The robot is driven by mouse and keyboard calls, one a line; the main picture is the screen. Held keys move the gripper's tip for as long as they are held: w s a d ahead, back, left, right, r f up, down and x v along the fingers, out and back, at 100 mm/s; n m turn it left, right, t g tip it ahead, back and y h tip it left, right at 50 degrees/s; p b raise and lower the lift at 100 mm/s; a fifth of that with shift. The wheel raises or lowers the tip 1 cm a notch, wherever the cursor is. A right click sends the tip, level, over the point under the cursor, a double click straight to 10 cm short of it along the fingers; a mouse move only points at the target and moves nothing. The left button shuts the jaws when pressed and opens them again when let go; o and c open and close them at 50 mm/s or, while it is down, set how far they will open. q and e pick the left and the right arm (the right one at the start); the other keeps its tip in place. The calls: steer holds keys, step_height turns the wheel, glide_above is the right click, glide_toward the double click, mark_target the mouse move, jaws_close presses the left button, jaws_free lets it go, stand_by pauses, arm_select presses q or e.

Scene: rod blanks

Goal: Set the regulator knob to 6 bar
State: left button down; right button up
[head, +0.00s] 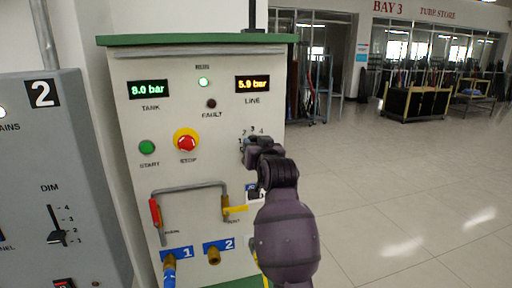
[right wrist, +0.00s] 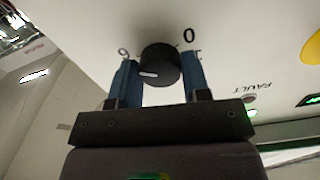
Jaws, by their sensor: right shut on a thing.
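The regulator knob (right wrist: 160,62) is round and black with a white pointer mark, on the cream panel (head: 220,130). In the right wrist view its mark points left, toward the side with a digit that looks like an upside-down 6; 0 and 1 show on the right. My right gripper (right wrist: 160,80) has its blue fingers closed on both sides of the knob. In the head view my right gripper (head: 250,148) covers the knob, and part of the scale shows above it. The line display (head: 253,85) reads 5.9 bar. My left gripper is not in view.
The tank display (head: 149,90) seems to read 8.0 bar. The run lamp (head: 204,82) is lit green; the fault lamp (head: 211,104) is dark. The red stop button (head: 187,143) and green start button (head: 147,148) are left of my arm. A grey cabinet (head: 50,150) stands at left.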

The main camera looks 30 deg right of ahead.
steer(key=o, duration=0.9)
steer(key=shift+s, duration=0.15)
steer(key=b+v, duration=0.1)
steer(key=v, duration=0.9)
steer(key=shift+s+b, duration=0.3)
steer(key=shift+b, duration=0.05)
steer(key=shift+a, duration=0.15)
